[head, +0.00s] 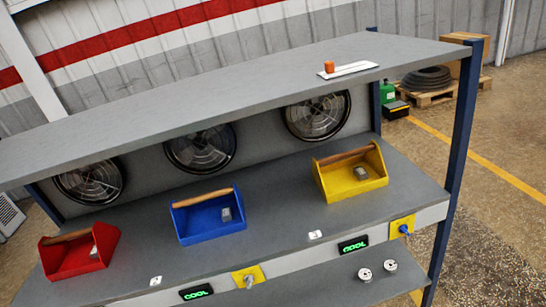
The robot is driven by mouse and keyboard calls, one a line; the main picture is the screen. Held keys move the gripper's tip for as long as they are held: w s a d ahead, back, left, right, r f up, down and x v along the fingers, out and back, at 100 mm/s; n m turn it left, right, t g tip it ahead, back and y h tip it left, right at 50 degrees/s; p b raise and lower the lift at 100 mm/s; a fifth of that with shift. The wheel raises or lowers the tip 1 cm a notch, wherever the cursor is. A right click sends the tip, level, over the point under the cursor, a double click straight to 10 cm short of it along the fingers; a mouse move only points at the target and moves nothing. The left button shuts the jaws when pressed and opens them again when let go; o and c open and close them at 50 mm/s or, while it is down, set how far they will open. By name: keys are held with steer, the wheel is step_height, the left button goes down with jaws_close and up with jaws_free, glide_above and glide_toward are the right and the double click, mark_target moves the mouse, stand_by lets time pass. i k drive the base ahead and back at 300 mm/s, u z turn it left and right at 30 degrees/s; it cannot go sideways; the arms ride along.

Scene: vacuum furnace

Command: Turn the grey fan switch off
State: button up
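The grey fan switch (249,282) sits on a yellow plate (238,273) on the front edge of the middle shelf (270,225), low in the picture. It is small here, and I cannot tell its position. A display (196,292) to its left reads COOL in green. A blue switch (404,229) on another yellow plate (401,221) is further right, beside a second green COOL display (353,245). Three round fans are at the back: left (90,181), middle (200,149) and right (318,115). My gripper is not in view.
A red box (77,264), a blue box (190,226) and a yellow box (333,188) stand on the middle shelf. An orange cylinder (329,66) is on the top shelf. Two round pieces (365,274) (390,265) lie on the lower shelf. A blue post (455,170) bounds the right.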

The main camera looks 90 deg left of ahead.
mark_target(249, 279)
steer(key=u, duration=0.15)
steer(key=k, duration=0.2)
steer(key=u, duration=1.85)
steer(key=k, duration=0.4)
steer(key=u, duration=0.1)
steer(key=i, duration=0.4)
steer(key=z, duration=0.1)
